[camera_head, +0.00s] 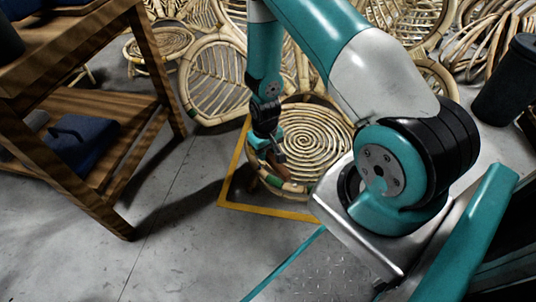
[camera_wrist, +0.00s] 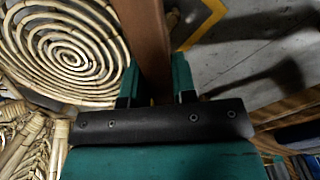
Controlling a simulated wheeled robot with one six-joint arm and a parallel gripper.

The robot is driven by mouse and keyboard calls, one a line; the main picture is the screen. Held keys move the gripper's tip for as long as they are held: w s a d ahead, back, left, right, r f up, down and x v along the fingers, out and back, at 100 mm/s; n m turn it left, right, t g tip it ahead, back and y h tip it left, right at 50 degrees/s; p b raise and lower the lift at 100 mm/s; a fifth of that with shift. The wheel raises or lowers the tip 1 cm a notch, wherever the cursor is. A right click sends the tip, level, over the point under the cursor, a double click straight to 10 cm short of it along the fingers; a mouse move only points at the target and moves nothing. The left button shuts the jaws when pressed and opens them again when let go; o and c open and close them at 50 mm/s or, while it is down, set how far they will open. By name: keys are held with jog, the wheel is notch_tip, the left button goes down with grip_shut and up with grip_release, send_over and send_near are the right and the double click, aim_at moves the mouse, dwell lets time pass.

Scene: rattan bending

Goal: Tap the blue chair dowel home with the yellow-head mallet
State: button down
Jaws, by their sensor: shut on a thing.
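My gripper (camera_head: 268,148) is over the left edge of a round rattan chair seat (camera_head: 312,140) with a spiral weave. In the wrist view, the teal fingers (camera_wrist: 153,85) are shut on a brown wooden handle (camera_wrist: 145,40), which I take to be the mallet's. The handle runs out of the top of that view. I cannot make out the mallet's yellow head in either view. The spiral seat also shows at the left of the wrist view (camera_wrist: 70,50). I cannot make out the blue dowel in either view.
A yellow floor outline (camera_head: 235,165) surrounds the seat. A wooden workbench (camera_head: 150,65) stands at the left, with a dark blue item (camera_head: 80,145) on its lower shelf. Rattan chairs (camera_head: 215,80) crowd the back. Grey floor between the bench and outline is clear.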

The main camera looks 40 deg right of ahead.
jog(key=shift+s+d+f+b, duration=0.15)
jog(key=shift+s+f, duration=0.05)
jog(key=shift+f, duration=0.4)
jog(key=shift+s+d+f+b, duration=0.1)
jog(key=shift+s+f+b, duration=0.05)
jog(key=shift+f, duration=0.4)
notch_tip(320, 180, down, 3)
jog(key=shift+s+f+b, duration=0.1)
jog(key=shift+b, duration=0.75)
jog(key=shift+p, duration=0.55)
dwell(0.4)
jog(key=shift+f, duration=0.15)
